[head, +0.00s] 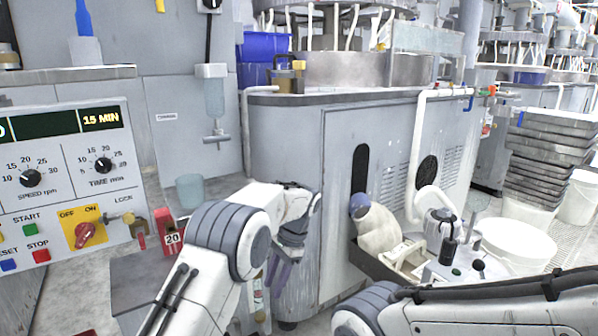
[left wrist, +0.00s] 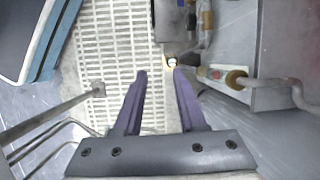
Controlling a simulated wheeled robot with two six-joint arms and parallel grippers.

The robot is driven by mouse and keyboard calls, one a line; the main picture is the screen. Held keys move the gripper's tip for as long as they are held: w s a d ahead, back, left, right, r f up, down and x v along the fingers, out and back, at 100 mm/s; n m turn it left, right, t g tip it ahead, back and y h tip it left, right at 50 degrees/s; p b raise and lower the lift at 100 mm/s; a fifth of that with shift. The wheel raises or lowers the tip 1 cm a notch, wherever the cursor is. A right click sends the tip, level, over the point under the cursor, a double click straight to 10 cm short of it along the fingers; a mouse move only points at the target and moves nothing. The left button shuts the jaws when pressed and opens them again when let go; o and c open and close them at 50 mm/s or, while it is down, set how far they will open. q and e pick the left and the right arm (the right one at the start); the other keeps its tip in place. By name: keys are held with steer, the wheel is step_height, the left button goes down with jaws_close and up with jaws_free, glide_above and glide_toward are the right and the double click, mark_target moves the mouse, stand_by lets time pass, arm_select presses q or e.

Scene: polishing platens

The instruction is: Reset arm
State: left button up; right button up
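My left arm comes in from the left in the head view. Its gripper (head: 279,268) points down in front of the grey machine cabinet, partly hidden by my own wrist. In the left wrist view the two purple fingers of the left gripper (left wrist: 157,75) stand apart with nothing between them. Below them are a pale grated floor and some pipework. My right arm crosses the lower right of the head view. Its gripper is not clearly visible there.
A control panel (head: 70,180) with dials and a red switch (head: 86,234) stands at the left. The grey cabinet (head: 335,140) fills the middle. A white bucket (head: 518,246) and stacked trays (head: 550,150) are at the right. A brass-fitted pipe (left wrist: 237,78) shows in the left wrist view.

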arm_select(q)
steer(key=s+d+r+n+t+h+p, duration=0.1)
steer(key=s+d+r, duration=0.2)
steer(key=s+r, duration=0.35)
steer(key=s+d+r+h+p, duration=0.15)
steer(key=s+r, duration=0.25)
steer(key=s, duration=0.5)
steer(key=s+a+n+h+p, duration=0.2)
steer(key=s+a+n, duration=0.1)
steer(key=s, duration=1.8)
step_height(320, 180, up, 38)
steer(key=w+p, duration=0.1)
steer(key=p, duration=3.6)
steer(key=shift+t+p, duration=0.4)
